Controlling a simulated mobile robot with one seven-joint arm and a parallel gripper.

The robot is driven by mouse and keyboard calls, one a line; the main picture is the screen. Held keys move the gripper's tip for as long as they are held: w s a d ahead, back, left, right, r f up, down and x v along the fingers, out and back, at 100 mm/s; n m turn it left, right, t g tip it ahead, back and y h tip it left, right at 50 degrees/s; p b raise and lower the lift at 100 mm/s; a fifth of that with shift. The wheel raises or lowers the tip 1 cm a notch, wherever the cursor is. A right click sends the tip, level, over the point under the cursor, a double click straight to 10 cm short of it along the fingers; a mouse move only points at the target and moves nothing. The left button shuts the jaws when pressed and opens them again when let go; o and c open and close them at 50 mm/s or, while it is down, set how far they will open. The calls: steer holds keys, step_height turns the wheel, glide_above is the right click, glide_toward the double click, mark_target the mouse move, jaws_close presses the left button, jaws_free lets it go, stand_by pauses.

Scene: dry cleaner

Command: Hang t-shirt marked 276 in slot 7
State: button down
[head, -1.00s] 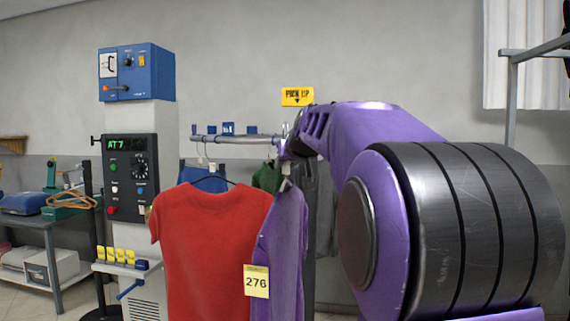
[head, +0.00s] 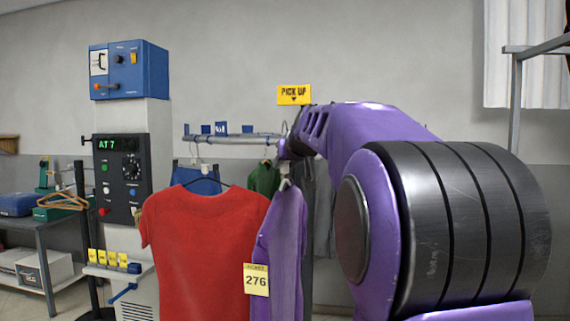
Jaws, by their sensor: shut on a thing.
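A purple t-shirt (head: 285,235) hangs from my gripper (head: 288,165), with a yellow tag marked 276 (head: 256,280) at its lower front. My gripper is shut on its hanger; the fingertips are small and mostly hidden behind my purple arm. Behind it is a hanging rail (head: 225,140) with small blue slot markers (head: 221,128) along its top. The slot numbers are too small to read surely. A control panel (head: 122,178) to the left shows "AT 7" in green.
A red t-shirt (head: 200,240) hangs left of the purple one, beside blue (head: 198,179) and green (head: 264,179) garments at the rail. A yellow PICK UP sign (head: 294,95) is above. A table (head: 40,222) with hangers (head: 66,201) stands far left.

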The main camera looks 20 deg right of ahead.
steer(key=shift+w, duration=0.1)
steer(key=shift+w+d+y, duration=0.4)
steer(key=shift+w+d, duration=0.05)
steer(key=shift+w, duration=0.1)
steer(key=shift+w, duration=0.1)
stand_by(0.3)
steer(key=shift+w+d+p, duration=0.8)
steer(key=shift+w+d, duration=0.05)
steer(key=shift+w, duration=0.35)
steer(key=shift+w+d+p, duration=0.75)
steer(key=shift+w+d, duration=0.1)
steer(key=shift+w, duration=0.3)
steer(key=shift+f, duration=0.1)
steer(key=shift+f+b, duration=1.5)
steer(key=shift+b, duration=0.15)
steer(key=shift+f, duration=0.2)
